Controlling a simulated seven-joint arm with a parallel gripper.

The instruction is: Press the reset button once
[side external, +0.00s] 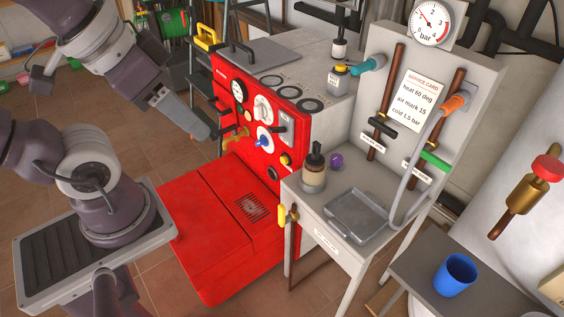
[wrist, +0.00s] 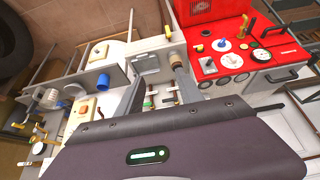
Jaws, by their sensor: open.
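The red boiler (side external: 222,235) stands mid-picture in the side view, its upright front panel carrying the controls. The panel has a black-rimmed gauge (side external: 239,90), a white dial (side external: 263,109), a blue knob (side external: 264,142), a small yellow knob (side external: 285,159) and a round black part (side external: 272,173). I cannot tell which control is the reset button. The boiler panel (wrist: 210,68) also shows at the upper right of the wrist view. My gripper (side external: 207,131) is open, left of the panel and apparently apart from it. Its fingertips are small and hard to make out.
Right of the boiler, a grey side table (side external: 300,193) holds a dark-capped bottle (side external: 314,172), a purple ball (side external: 336,161) and a grey tray (side external: 352,215). A board with pipes and a bar gauge (side external: 431,22) rises behind. A blue cup (side external: 455,275) stands at lower right.

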